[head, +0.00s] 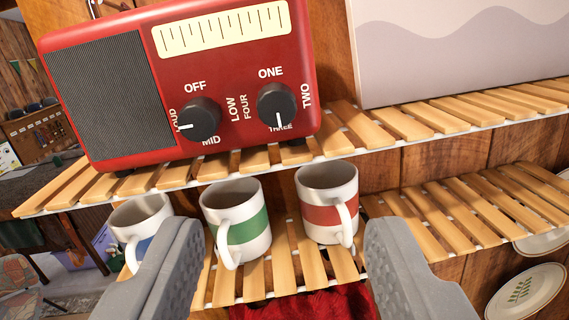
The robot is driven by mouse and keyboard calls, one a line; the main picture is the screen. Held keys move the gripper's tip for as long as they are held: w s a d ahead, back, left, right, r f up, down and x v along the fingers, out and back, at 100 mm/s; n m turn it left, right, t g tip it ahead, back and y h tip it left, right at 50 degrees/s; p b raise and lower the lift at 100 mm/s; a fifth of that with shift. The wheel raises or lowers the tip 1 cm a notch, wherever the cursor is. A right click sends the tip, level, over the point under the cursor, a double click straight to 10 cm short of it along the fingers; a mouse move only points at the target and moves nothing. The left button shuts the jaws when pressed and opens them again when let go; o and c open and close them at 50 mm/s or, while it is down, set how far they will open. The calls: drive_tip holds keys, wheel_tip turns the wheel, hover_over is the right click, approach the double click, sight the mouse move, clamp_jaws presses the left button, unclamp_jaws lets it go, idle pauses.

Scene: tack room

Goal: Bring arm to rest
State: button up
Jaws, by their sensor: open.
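My gripper (277,262) is at the bottom of the head view, its two grey fingers wide apart with nothing held between them. Behind the fingers, three white mugs stand on a lower slatted shelf. The mug with a green band (251,232) and the mug with a red band (320,217) show in the gap between the fingers. The mug with a blue band (135,217) is partly hidden by the left finger. A red radio (230,65) with two dark knobs stands on the shelf above.
The upper slatted shelf (405,124) and lower slatted shelf (450,228) run along a wooden wall. Plates (524,291) show at the lower right. A pale wavy-patterned panel (450,50) stands at the upper right. Something red and fluffy (310,304) lies below the mugs. Open room shows at far left.

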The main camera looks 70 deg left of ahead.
drive_tip(key=w+d+f+m+t+h+b, duration=0.2)
drive_tip(key=w+d+f+m+h, duration=0.15)
drive_tip(key=f, duration=0.35)
drive_tip(key=w+d+f+m+t+h+b, duration=0.2)
drive_tip(key=w+f+m+h, duration=0.15)
drive_tip(key=f, duration=0.35)
drive_tip(key=w+d+f+m+t+h+b, duration=0.2)
drive_tip(key=w+f+h, duration=0.15)
drive_tip(key=f, duration=0.35)
drive_tip(key=s+d+f+m+h+b, duration=0.1)
drive_tip(key=d+f+h+b, duration=0.1)
drive_tip(key=d+f+h, duration=0.3)
wheel_tip(320, 180, down, 5)
drive_tip(key=shift+s+d+r+t+h, duration=0.1)
drive_tip(key=shift+s+d+t+h, duration=0.3)
drive_tip(key=shift+d, duration=0.4)
